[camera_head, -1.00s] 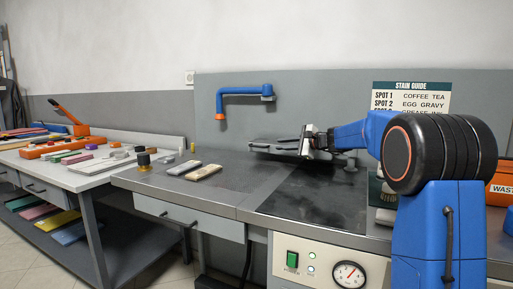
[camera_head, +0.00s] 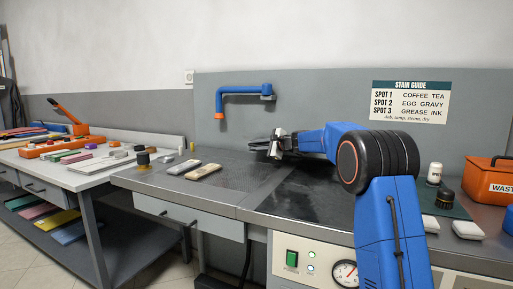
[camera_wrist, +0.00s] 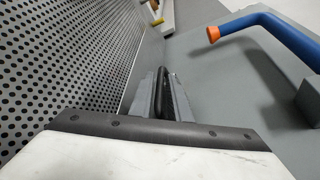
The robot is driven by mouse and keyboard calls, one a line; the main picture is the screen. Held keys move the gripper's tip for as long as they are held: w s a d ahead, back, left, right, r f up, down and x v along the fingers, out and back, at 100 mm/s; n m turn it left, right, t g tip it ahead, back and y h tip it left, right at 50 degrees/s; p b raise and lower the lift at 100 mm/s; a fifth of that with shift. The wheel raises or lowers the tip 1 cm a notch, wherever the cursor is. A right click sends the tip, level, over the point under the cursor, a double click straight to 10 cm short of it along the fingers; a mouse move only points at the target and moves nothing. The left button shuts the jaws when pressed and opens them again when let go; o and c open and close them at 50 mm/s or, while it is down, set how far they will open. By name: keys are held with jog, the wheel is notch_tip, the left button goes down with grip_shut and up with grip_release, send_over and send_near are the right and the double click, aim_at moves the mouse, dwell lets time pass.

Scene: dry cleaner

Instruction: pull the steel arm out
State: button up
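My gripper (camera_head: 264,143) is above the back of the spotting table, below the blue wall pipe, and its fingers point left. In the wrist view its two grey fingers (camera_wrist: 163,97) stand close together with a dark rounded bar (camera_wrist: 163,88) between them. I cannot tell whether they clamp the bar or whether it is part of the steel arm. The steel arm cannot be made out surely in the head view. My own arm and the gripper's body cover that part of the table.
A blue pipe (camera_head: 242,90) with an orange nozzle juts from the grey back panel. An orange waste box (camera_head: 489,182) is at the right. The dark tabletop (camera_head: 300,198) in front is clear.

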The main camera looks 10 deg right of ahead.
jog(key=shift+w+a, duration=0.15)
grip_shut()
jog(key=shift+s+a, duration=0.15)
jog(key=shift+s, duration=0.15)
jog(key=s+a+n+g+y, duration=0.1)
jog(key=s, duration=0.4)
jog(key=s+a+n+g+y, duration=0.1)
jog(key=s+n, duration=0.1)
jog(key=s, duration=0.3)
jog(key=s+a+n+g+y, duration=0.1)
jog(key=s+g+y, duration=0.1)
jog(key=s, duration=0.3)
jog(key=shift+s+a, duration=0.2)
jog(key=s+n+g, duration=0.1)
jog(key=s, duration=0.3)
jog(key=s+d+n+g+y, duration=0.1)
jog(key=s+g, duration=0.1)
jog(key=s, duration=0.2)
jog(key=s+n+g+y, duration=0.1)
jog(key=s+n, duration=0.1)
jog(key=s, duration=0.2)
jog(key=shift+s+d+g, duration=0.2)
jog(key=shift+s+g, duration=0.1)
jog(key=shift+s, duration=0.1)
jog(key=shift+s+d+f, duration=0.1)
jog(key=shift+s+f, duration=0.05)
jog(key=shift+s, duration=0.25)
jog(key=shift+g, duration=0.3)
